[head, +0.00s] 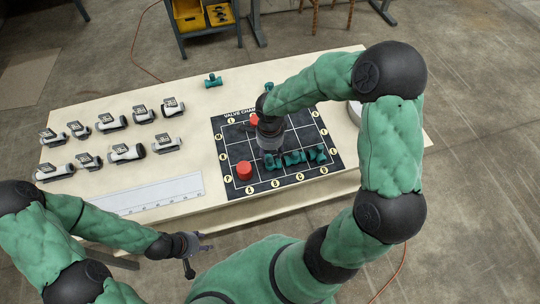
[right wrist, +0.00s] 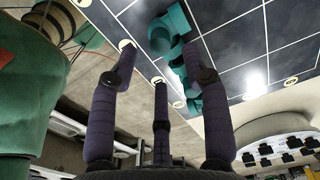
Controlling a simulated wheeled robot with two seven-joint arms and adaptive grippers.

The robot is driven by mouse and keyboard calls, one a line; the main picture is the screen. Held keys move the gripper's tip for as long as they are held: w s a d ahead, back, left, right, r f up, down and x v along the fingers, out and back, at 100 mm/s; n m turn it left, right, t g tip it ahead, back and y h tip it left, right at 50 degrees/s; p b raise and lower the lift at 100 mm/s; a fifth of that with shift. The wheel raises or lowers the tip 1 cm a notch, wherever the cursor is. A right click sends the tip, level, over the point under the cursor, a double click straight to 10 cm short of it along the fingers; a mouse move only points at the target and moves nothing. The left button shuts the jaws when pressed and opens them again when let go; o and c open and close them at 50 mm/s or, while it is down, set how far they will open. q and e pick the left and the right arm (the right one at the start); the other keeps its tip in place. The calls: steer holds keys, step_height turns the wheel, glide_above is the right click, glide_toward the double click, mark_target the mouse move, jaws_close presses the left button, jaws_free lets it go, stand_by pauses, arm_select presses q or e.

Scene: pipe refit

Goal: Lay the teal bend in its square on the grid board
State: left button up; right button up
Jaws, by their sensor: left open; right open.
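The dark grid board (head: 234,150) lies on the pale table. A row of teal pipe pieces lies on it: one at the left (head: 271,161), one in the middle (head: 293,158) and one at the right (head: 317,153). I cannot tell surely which is the bend. My right gripper (head: 271,146) points down over the board by the left teal piece and partly hides the squares. In the right wrist view its three fingers (right wrist: 162,70) are spread and empty, with a curved teal piece (right wrist: 173,28) beyond them. My left gripper (head: 203,258) is open and empty off the table's front edge.
A red cap (head: 244,170) and a red-topped part (head: 254,120) are on the board. Another teal fitting (head: 213,81) stands at the table's back. Several grey-white fittings with black labels (head: 112,123) fill the left, behind a white ruler strip (head: 155,195).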

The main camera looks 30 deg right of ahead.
mark_target(270, 159)
step_height(270, 159, up, 7)
steer(key=p, duration=0.1)
steer(key=shift+f, duration=0.15)
